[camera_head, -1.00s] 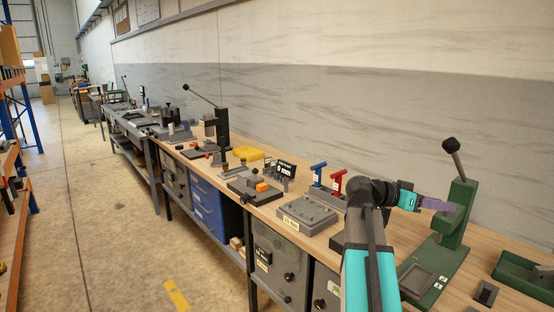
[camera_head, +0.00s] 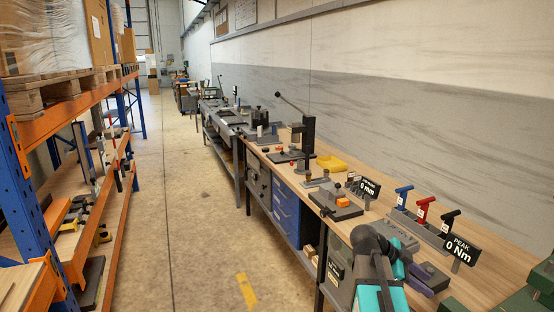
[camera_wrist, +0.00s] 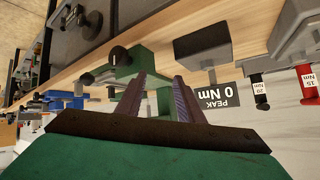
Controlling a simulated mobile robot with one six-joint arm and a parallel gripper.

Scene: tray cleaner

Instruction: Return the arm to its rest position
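My arm, teal and dark grey, shows at the bottom right of the head view, bent low in front of the workbench (camera_head: 492,268). My gripper (camera_head: 430,277) is partly hidden behind the arm there; its purple fingers point right. In the wrist view my gripper (camera_wrist: 163,85) has its two ribbed purple fingers apart, with nothing seen held between them. A green device (camera_wrist: 128,66) with a dark knob shows beyond and between the fingers; I cannot tell its distance.
A black "PEAK 0 Nm" display (camera_head: 461,250) stands near the gripper. Blue (camera_head: 403,194), red (camera_head: 424,209) and black (camera_head: 449,221) T-handled tools stand behind. Green equipment (camera_head: 541,285) is at the right edge. Orange-blue shelving (camera_head: 60,120) lines the left; the aisle floor (camera_head: 195,200) is clear.

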